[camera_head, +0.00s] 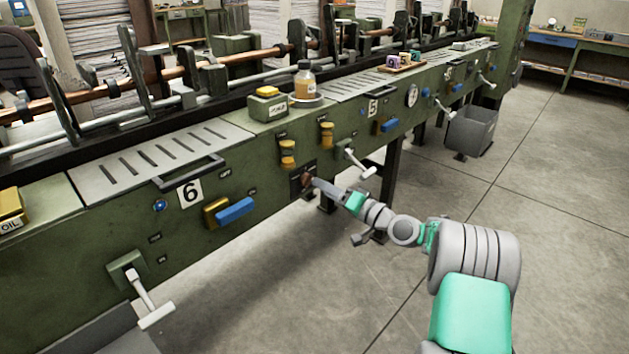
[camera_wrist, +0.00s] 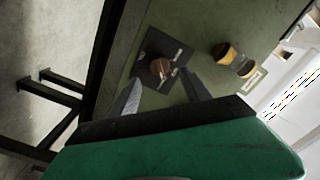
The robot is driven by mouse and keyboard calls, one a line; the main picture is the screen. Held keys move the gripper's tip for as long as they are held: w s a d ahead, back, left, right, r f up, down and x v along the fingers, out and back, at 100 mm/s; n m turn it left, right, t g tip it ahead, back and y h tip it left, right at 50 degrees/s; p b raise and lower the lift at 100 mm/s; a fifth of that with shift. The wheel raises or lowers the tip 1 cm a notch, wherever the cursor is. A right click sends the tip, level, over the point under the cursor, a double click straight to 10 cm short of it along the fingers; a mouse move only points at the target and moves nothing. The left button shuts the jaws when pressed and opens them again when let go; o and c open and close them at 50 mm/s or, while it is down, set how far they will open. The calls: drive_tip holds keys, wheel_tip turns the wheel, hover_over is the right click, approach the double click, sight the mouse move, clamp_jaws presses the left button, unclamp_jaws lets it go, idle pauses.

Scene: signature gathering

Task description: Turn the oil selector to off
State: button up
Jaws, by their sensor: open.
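The selector is a small brown knob (camera_head: 306,180) on a dark square plate, set in the front of the green machine. In the wrist view the knob (camera_wrist: 160,68) shows clearly, with small pale labels on its plate too blurred to read. My gripper (camera_head: 317,184) is at the plate, just to the right of the knob in the head view. In the wrist view my gripper (camera_wrist: 160,93) has its two dark fingers apart, with the knob just beyond and between the tips. I cannot tell whether they touch it.
A yellow cylinder fitting (camera_wrist: 236,60) is right of the plate in the wrist view. In the head view a white lever (camera_head: 358,163) sticks out right of my gripper, and a blue handle (camera_head: 234,210) to the left. Open floor (camera_head: 270,310) lies in front.

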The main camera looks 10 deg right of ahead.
sight(307, 181)
drive_tip(key=x, duration=0.5)
drive_tip(key=shift+b, duration=0.3)
drive_tip(key=shift+c, duration=0.4)
clamp_jaws()
